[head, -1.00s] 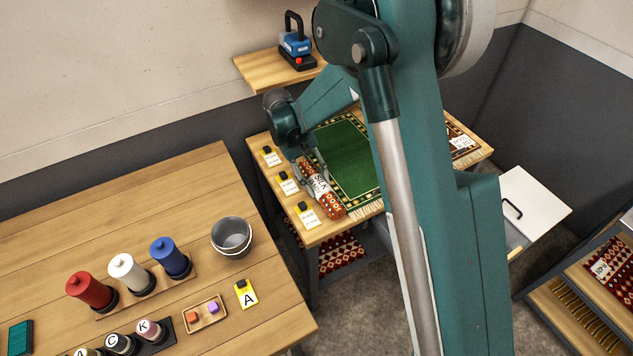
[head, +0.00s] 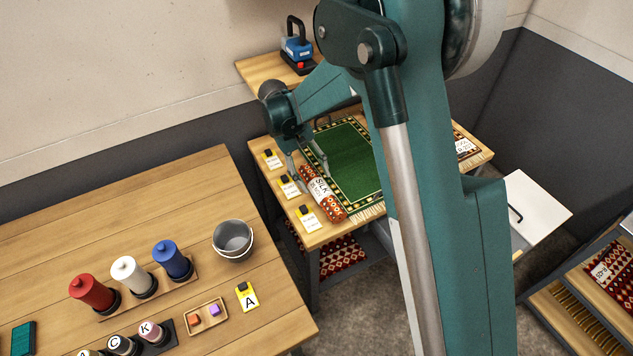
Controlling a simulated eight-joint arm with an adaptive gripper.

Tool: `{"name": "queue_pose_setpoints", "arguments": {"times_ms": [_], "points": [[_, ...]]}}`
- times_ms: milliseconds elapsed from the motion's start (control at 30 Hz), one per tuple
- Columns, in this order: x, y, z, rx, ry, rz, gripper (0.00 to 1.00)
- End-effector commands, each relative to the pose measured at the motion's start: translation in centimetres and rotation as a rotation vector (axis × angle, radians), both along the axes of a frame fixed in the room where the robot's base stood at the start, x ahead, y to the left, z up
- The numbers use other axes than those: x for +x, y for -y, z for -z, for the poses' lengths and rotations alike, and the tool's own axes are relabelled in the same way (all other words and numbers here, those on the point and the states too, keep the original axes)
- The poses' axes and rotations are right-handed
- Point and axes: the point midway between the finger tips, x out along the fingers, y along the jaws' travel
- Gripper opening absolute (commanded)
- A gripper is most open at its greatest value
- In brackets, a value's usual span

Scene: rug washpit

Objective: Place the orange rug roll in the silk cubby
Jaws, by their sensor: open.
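The orange rug roll (head: 334,208), patterned and with a white label whose text seems to begin with SILK, lies on the wooden table by the left edge of a green rug (head: 352,160). My gripper (head: 308,168) is open and empty at the roll's far end, fingers apart and pointing down. I cannot tell whether a finger touches the roll. No cubby that I can identify as the silk one shows. My arm hides the table's middle right.
Yellow-clipped tags (head: 308,218) line the table's left edge. A lower shelf holds a red patterned rug (head: 342,254). A rack with a labelled rug (head: 604,272) stands at right. The left workbench (head: 150,200) holds spools and a bucket (head: 233,239).

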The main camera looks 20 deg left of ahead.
Motion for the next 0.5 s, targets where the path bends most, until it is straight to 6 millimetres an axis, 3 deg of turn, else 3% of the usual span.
{"name": "queue_pose_setpoints", "arguments": {"times_ms": [200,500], "points": [[0.3,-1.0,-2.4,0.000,0.000,-0.001,0.48],[0.4,-1.5,-3.3,0.000,0.000,0.000,0.48]]}}
